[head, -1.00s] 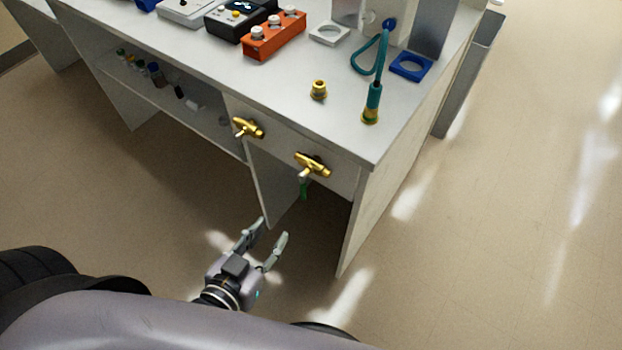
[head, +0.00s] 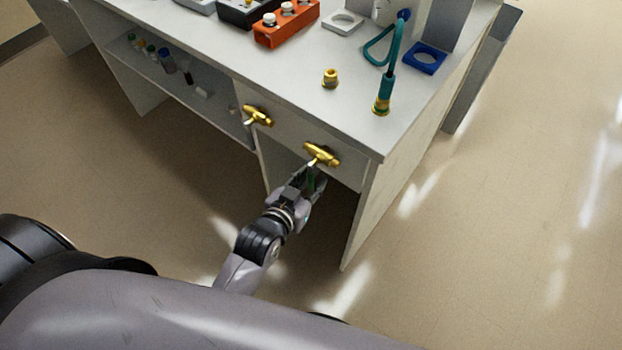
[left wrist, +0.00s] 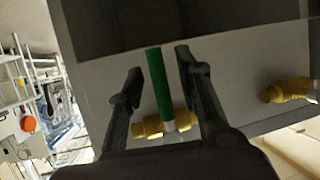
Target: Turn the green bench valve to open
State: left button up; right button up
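The green bench valve is a brass body (head: 321,154) on the bench's front panel, with a green lever handle (head: 312,179) hanging down from it. In the left wrist view the green handle (left wrist: 158,84) stands between the two fingers, and the brass body (left wrist: 160,125) is behind its lower end. My left gripper (head: 314,180) is at the handle, below the brass body. In the left wrist view my left gripper (left wrist: 158,72) is open, with gaps visible on both sides of the handle. My right gripper is not in view.
A second brass valve (head: 257,115) sits to the left on the same panel; it also shows in the left wrist view (left wrist: 288,91). The benchtop (head: 290,90) holds a brass fitting (head: 330,78), a teal hose (head: 384,90) and an orange block (head: 285,25). The floor to the right is clear.

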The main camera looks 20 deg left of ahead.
pick_arm(q)
jog(key=shift+w+f, duration=0.1)
jog(key=shift+w, duration=0.15)
jog(key=shift+c, duration=0.3)
grip_shut()
dwell(0.5)
